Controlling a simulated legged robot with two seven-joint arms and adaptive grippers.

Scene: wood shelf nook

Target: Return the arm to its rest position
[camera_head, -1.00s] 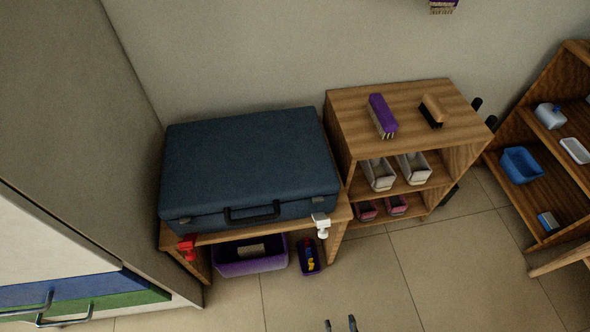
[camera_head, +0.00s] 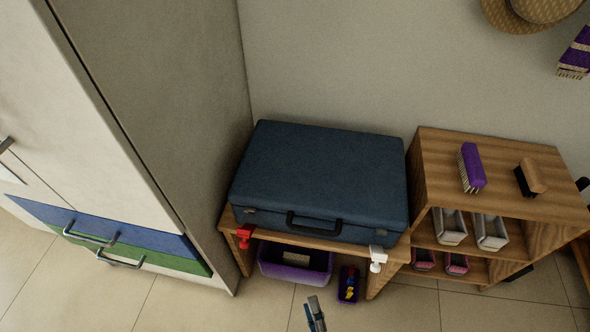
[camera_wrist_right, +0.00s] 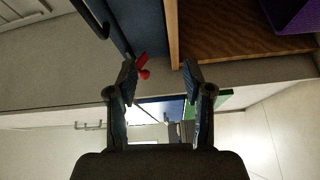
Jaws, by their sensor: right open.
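My right gripper (camera_head: 316,315) shows at the bottom middle of the head view, in front of the low wooden shelf. In the right wrist view my right gripper (camera_wrist_right: 158,80) has its two fingers spread apart, with nothing between them. A red clamp-like piece (camera_wrist_right: 143,67) shows beyond the left fingertip in that view; I cannot tell that it is touched. My left gripper is not in the head view.
A blue suitcase (camera_head: 320,180) lies on the low shelf (camera_head: 395,252). A red clamp (camera_head: 244,232) and a white clamp (camera_head: 377,257) sit at its front edge. A purple bin (camera_head: 290,275) is below. A cabinet (camera_head: 110,130) stands left; a taller shelf (camera_head: 430,165) right. Floor in front is clear.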

